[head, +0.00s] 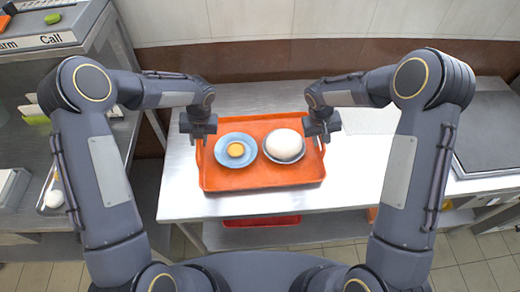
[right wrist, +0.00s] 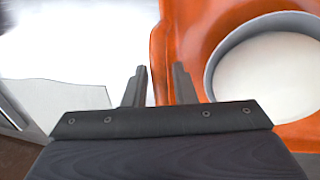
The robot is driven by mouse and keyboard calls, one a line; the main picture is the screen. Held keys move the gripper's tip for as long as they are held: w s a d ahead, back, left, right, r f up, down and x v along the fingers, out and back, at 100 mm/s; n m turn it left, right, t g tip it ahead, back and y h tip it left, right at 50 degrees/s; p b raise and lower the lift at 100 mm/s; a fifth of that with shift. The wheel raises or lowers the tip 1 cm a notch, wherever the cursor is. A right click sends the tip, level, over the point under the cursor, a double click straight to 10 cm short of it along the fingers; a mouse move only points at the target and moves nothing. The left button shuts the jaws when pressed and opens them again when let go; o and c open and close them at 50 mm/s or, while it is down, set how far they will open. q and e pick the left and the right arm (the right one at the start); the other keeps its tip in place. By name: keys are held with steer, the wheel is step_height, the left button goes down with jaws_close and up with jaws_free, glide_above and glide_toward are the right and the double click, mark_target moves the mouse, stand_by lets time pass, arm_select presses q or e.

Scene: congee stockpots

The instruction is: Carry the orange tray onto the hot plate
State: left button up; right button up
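The orange tray (head: 262,181) lies on the steel table, with a blue plate (head: 221,152) holding a yellow item and a bowl (head: 284,160) with white contents on it. A dark flat slab (head: 495,135) at the far right looks like the hot plate. My left gripper (head: 198,138) is at the tray's left edge; its fingers are too unclear to judge. My right gripper (head: 322,135) is at the tray's right edge. In the right wrist view its fingers (right wrist: 159,85) are apart, with the tray's rim (right wrist: 160,60) showing between them.
The steel table (head: 355,175) is clear between the tray and the slab, apart from a pale flat patch (head: 370,121). A red-orange item (head: 262,220) sits on the shelf below. A wall runs behind.

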arm_select(q)
jaws_close()
arm_select(e)
jaws_close()
arm_select(q)
steer(key=shift+r, duration=0.15)
arm_select(e)
steer(key=shift+w+r, duration=0.1)
steer(key=shift+r, duration=0.05)
